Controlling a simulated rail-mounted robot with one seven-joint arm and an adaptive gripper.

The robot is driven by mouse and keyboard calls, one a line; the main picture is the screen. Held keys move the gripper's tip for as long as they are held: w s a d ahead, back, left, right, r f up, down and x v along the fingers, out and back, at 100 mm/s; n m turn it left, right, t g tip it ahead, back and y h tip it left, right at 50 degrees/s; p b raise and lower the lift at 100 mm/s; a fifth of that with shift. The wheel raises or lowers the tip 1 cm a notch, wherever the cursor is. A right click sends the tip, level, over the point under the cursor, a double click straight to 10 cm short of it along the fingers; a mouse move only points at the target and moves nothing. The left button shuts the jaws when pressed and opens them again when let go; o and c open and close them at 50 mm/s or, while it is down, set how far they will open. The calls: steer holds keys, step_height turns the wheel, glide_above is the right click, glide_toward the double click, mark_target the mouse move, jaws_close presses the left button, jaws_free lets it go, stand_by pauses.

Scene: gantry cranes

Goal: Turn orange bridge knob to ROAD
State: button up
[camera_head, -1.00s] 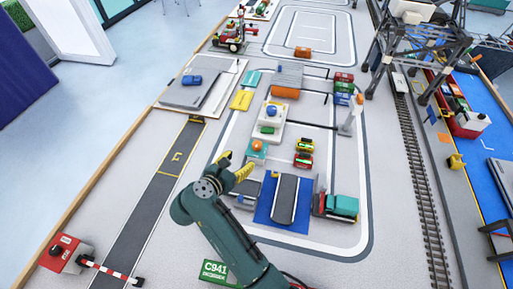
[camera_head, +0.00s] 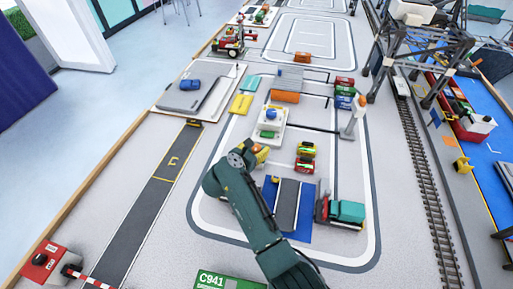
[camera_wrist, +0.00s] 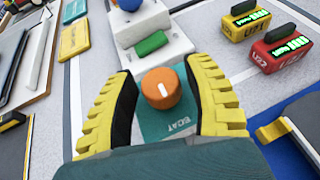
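The orange knob (camera_wrist: 161,88) stands on a teal base (camera_wrist: 180,127) in the wrist view, with a white pointer line on its top. White lettering that looks like BOAT, upside down in this view, shows on the base on the near side of the knob; no ROAD label is readable. My gripper (camera_wrist: 162,90) is open, one yellow ribbed finger on each side of the knob, with visible gaps between fingers and knob. In the head view my gripper (camera_head: 261,153) hides the knob.
Just beyond the knob is a white block with a green piece (camera_wrist: 151,43) and a blue knob (camera_wrist: 129,4). A blue mat with a grey ramp (camera_head: 287,205) lies nearby.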

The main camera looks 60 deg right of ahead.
steer(key=shift+a, duration=0.1)
jaws_close()
